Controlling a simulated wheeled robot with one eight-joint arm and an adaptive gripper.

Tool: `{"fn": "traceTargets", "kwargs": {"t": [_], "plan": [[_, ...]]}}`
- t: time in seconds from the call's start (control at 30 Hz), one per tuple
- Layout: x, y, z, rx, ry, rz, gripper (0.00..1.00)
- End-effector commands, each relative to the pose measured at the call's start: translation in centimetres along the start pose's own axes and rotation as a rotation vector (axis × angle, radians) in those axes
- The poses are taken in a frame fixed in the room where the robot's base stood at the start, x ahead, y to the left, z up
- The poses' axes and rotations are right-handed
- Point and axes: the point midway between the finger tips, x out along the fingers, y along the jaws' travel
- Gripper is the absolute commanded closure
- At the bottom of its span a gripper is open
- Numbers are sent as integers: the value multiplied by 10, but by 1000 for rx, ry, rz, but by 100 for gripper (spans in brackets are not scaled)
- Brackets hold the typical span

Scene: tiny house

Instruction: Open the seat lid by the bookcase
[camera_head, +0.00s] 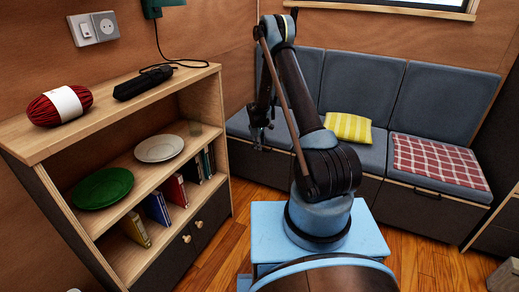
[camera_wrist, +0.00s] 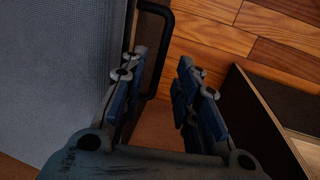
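The seat lid by the bookcase (camera_head: 237,123) is the grey-cushioned left end of the bench and looks closed. Its grey cushion (camera_wrist: 65,70) fills the left of the wrist view. A black handle (camera_wrist: 167,30) stands out from the lid's front edge. My gripper (camera_head: 258,136) hangs at the front of this seat, beside the bookcase. In the wrist view my gripper (camera_wrist: 163,58) has its two fingers apart, with the handle's bar showing in the gap between them. I cannot tell how deep the handle lies or whether a finger touches it. My arm hides part of the seat.
The wooden bookcase (camera_head: 205,93) with plates and books stands close on the left; its dark side (camera_wrist: 270,110) seems to show at right in the wrist view. A yellow striped pillow (camera_head: 348,127) and a red checked blanket (camera_head: 438,160) lie on the other seats. Floor at right is clear.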

Motion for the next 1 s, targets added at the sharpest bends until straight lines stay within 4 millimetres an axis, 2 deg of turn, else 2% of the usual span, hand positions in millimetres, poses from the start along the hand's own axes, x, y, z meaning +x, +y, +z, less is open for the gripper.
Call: {"fn": "traceTargets", "kwargs": {"t": [0.23, 0.63, 0.67, 0.77, 1.0], "plan": [[22, 0, 0, 0, 0, 0, 71], [27, 0, 0, 0, 0, 0, 71], [27, 0, 0, 0, 0, 0, 76], [27, 0, 0, 0, 0, 0, 98], [26, 0, 0, 0, 0, 0, 100]]}}
